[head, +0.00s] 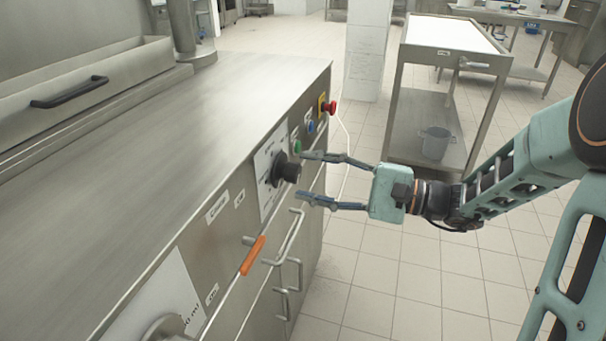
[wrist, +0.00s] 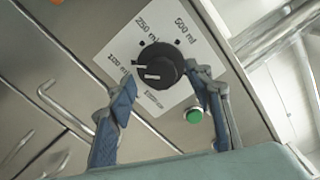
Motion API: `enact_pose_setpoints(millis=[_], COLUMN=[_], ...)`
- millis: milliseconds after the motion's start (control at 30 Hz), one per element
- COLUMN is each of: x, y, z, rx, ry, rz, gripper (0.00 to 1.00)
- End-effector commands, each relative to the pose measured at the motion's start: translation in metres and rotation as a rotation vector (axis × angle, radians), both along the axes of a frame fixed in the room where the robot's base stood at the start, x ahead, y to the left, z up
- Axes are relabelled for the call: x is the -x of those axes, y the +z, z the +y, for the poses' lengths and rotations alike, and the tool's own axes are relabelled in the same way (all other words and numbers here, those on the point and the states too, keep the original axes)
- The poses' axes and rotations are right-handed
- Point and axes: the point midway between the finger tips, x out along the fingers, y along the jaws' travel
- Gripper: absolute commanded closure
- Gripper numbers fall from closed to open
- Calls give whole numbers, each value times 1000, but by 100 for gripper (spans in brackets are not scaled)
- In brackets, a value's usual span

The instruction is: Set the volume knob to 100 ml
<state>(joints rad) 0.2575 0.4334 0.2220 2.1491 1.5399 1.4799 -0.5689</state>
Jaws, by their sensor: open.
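The volume knob (head: 286,168) is a black round dial on a white scale plate (head: 266,165) on the machine's front. In the wrist view the knob (wrist: 160,65) has printed values around it, with 100 ml at its left, 250 ml at upper left and 500 ml at upper right. White marks show on the knob's left and lower-left part; I cannot tell its exact setting. My gripper (head: 301,176) is open and faces the knob, one finger on each side. In the wrist view, my gripper (wrist: 162,80) shows a gap at the left finger; contact at the right is unclear.
A green button (wrist: 194,115) sits close to my right finger in the wrist view. Blue (head: 311,126) and red (head: 330,107) buttons lie farther along the panel. An orange-handled lever (head: 253,255) and metal handles (head: 290,238) stick out nearer.

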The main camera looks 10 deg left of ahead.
Motion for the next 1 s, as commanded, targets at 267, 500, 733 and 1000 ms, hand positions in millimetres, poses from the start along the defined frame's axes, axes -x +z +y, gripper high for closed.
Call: enact_pose_setpoints(millis=[267,500,733,1000], x=[3,7,8,9], y=[0,0,0,0], z=[-61,-93,-98,-97], rx=[0,0,0,18], ry=[-5,-3,0,12], rz=[0,0,0,-6], gripper=[53,53,53,53])
